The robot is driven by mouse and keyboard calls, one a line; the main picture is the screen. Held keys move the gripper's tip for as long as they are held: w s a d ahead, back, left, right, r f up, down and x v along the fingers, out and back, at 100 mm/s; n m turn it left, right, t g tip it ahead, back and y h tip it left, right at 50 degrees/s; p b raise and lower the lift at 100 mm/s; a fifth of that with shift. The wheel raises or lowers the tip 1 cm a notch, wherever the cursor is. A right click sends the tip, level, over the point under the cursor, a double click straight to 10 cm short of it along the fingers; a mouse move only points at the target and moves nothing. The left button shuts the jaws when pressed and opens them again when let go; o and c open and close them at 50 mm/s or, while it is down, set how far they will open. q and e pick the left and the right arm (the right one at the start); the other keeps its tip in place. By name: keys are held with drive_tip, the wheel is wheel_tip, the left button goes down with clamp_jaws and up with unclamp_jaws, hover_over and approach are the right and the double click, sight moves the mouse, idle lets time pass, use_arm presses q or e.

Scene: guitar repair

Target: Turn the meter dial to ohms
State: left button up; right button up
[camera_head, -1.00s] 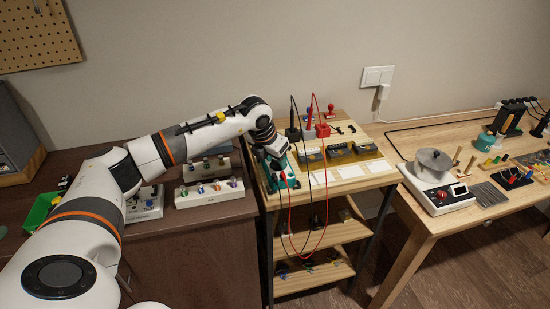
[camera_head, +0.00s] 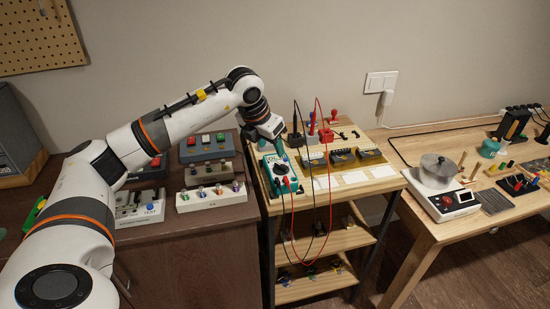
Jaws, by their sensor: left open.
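The meter (camera_head: 267,177) is a teal-edged instrument with a pale face, lying at the left front of the small wooden stand. Its dark round dial (camera_head: 281,169) is near the middle of the face; I cannot read its setting. A black lead and a red lead run from its lower end and loop over the front of the stand. My left gripper (camera_head: 279,149) is open and empty, pointing down just above the meter's upper end, apparently clear of the dial. My right gripper is out of view.
Black and red probes stand in a holder (camera_head: 312,138) behind the meter. Several dark pickups in a tray (camera_head: 343,158) lie to its right. White and grey pedal-like boxes (camera_head: 211,194) sit on the brown cabinet at left. A bench with a pot-like device (camera_head: 438,170) is at right.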

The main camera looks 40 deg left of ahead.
use_arm(q)
drive_tip(key=shift+v, duration=1.7)
